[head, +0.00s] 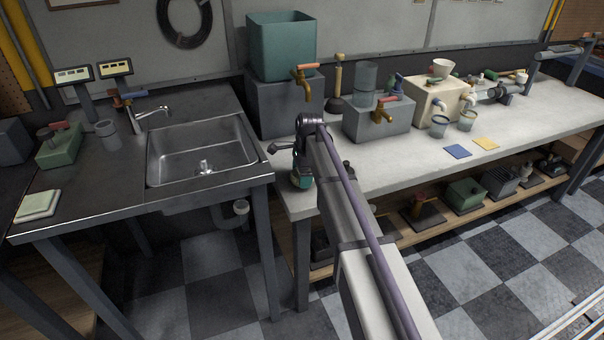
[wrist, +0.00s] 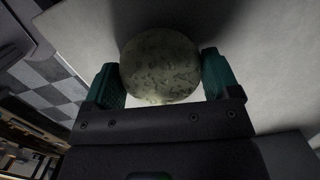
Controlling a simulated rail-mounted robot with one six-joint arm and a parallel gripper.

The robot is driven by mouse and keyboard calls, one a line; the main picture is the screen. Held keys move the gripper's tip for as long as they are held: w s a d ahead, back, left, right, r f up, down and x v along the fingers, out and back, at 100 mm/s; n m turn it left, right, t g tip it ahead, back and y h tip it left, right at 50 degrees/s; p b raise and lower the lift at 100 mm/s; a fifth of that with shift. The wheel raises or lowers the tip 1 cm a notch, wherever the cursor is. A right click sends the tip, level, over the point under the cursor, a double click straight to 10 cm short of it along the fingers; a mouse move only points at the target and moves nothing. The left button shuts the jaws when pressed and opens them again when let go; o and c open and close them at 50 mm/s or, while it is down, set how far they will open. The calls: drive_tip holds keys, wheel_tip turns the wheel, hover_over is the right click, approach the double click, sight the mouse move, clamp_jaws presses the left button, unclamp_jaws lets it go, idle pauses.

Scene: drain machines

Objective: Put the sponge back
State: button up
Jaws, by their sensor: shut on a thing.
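My gripper (head: 302,181) is at the front left corner of the white bench, pointing down. In the wrist view its two teal fingers (wrist: 160,86) are shut on a round, mottled grey-green thing (wrist: 160,62). I cannot tell for sure whether this is the sponge. In the head view the held thing is mostly hidden by the gripper. A flat pale green pad (head: 38,203) lies on the dark sink counter at the far left. It also looks like it could be a sponge.
The steel sink (head: 200,155) is left of my gripper. A grey block with a teal tank (head: 281,47) stands behind it. A grey tap block (head: 377,120) and a cream tap block (head: 432,100) stand on the white bench (head: 540,125). Blue and yellow squares lie at its front.

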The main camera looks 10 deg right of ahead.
drive_tip(key=shift+f+b, duration=0.5)
drive_tip(key=shift+f, duration=0.1)
drive_tip(key=o, duration=0.7)
drive_tip(key=shift+r, duration=0.1)
drive_tip(key=r+p, duration=0.3)
drive_tip(key=d+r+p, duration=0.1)
drive_tip(key=r+p, duration=0.7)
drive_tip(key=shift+d, duration=0.15)
drive_tip(key=shift+f, duration=0.15)
